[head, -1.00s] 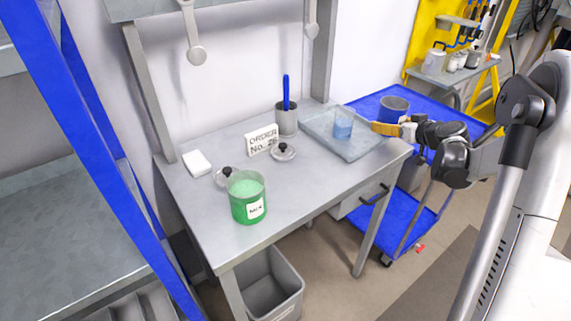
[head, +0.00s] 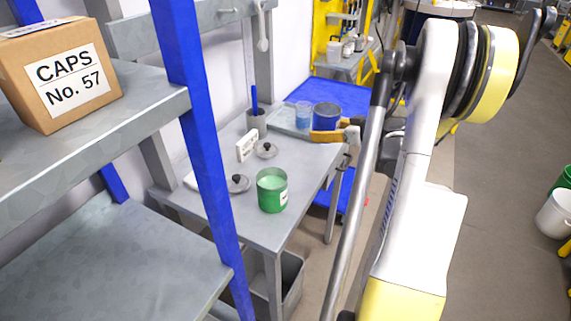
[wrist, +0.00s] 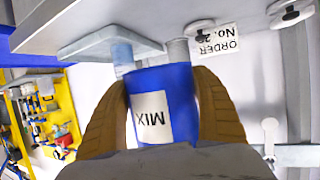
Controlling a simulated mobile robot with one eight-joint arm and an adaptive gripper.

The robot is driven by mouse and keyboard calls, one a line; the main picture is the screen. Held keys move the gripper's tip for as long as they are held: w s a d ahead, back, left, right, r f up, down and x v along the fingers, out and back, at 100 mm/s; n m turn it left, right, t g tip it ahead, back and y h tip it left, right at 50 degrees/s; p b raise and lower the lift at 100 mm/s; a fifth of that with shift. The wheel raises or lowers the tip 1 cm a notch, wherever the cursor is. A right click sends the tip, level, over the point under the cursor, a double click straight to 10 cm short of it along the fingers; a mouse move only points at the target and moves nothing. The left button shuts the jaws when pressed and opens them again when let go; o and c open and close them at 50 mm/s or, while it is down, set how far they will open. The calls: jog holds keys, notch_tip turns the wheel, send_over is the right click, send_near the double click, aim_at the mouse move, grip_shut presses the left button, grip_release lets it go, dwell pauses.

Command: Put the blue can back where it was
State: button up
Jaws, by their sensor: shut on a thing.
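The blue can (head: 326,117) stands out beside the tray at the table's far right corner in the head view. In the wrist view the can (wrist: 165,100) has a white MIX label and sits between both tan fingers. My gripper (head: 334,135) is shut on it. The wrist picture shows the tabletop upside down behind the can. I cannot tell how high the can is above the surfaces below it. The blue cart (head: 345,97) is behind it.
On the grey table (head: 262,228) are a green can (head: 272,190), lids (head: 265,149), an order sign (head: 246,146), a cup with a blue tool (head: 256,122) and a tray (head: 287,127) holding a clear blue beaker (head: 303,114). A blue rack post (head: 200,140) stands at left.

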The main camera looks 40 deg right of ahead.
jog(key=b, duration=0.3)
send_over(296, 164)
notch_tip(296, 164, down, 6)
jog(key=shift+d+r, duration=0.1)
jog(key=shift+f+b, duration=1.15)
jog(key=shift+f, duration=0.8)
jog(key=shift+w+f, duration=0.1)
jog(key=shift+f, duration=0.15)
jog(key=o, duration=1.4)
jog(key=shift+r, duration=0.1)
jog(key=shift+o, duration=0.2)
jog(key=shift+r, duration=0.25)
jog(key=p+v, duration=0.3)
jog(key=v, duration=0.9)
jog(key=shift+f, duration=0.1)
